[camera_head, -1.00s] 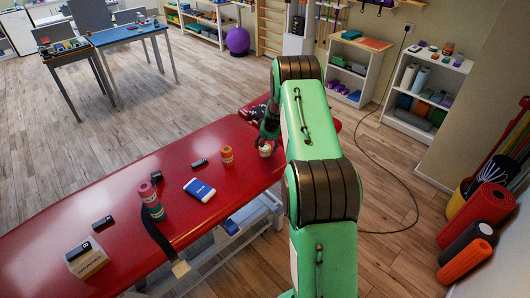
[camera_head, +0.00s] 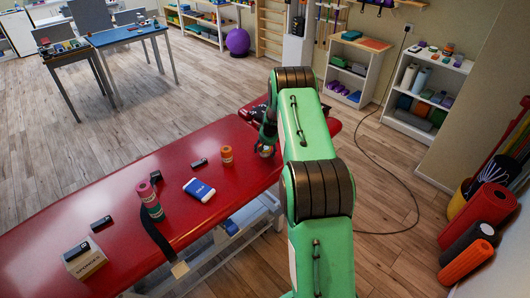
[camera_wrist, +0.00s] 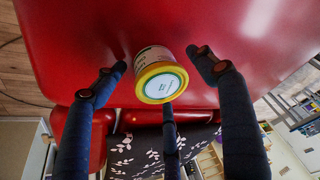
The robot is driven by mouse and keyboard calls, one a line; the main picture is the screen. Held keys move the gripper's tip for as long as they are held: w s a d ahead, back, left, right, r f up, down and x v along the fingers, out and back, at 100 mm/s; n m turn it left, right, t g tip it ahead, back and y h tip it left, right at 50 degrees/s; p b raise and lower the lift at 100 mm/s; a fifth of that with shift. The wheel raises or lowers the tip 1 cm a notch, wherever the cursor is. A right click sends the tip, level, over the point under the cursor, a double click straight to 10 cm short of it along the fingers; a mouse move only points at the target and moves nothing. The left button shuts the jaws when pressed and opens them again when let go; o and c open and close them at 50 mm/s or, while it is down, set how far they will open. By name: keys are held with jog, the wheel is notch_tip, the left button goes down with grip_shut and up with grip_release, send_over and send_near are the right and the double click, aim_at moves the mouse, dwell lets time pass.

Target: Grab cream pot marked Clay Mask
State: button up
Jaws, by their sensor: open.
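The cream pot (camera_wrist: 160,78) stands on the red treatment table, with a yellow rim and a white lid in the wrist view. The print on it is too small to read surely. In the head view the pot (camera_head: 266,151) shows only partly, beside my arm. My gripper (camera_wrist: 163,80) is open, with dark fingers on the left and right of the pot and a third finger below it in the picture. Gaps show between the side fingers and the pot. In the head view my gripper (camera_head: 266,138) is at the pot, largely hidden by my green arm.
The red table (camera_head: 110,197) also bears an orange jar (camera_head: 227,156), a blue-and-white pack (camera_head: 199,190), a pink-and-green stacked roll (camera_head: 151,202), small black boxes and a carton (camera_head: 86,260). A dark patterned cloth (camera_wrist: 135,152) lies near the pot.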

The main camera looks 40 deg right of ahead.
aim_at(265, 147)
jog(key=shift+c, duration=0.5)
jog(key=c, duration=1.1)
jog(key=shift+o, duration=0.2)
jog(key=shift+r, duration=0.15)
jog(key=shift+r, duration=0.55)
jog(key=shift+p+v, duration=0.5)
jog(key=shift+v, duration=0.7)
jog(key=s+a+r, duration=0.1)
jog(key=s+a, duration=0.7)
jog(key=s, duration=0.4)
jog(key=shift+a+r+p, duration=0.25)
jog(key=shift+a+p, duration=0.05)
jog(key=shift+a, duration=0.05)
jog(key=shift+s, duration=0.1)
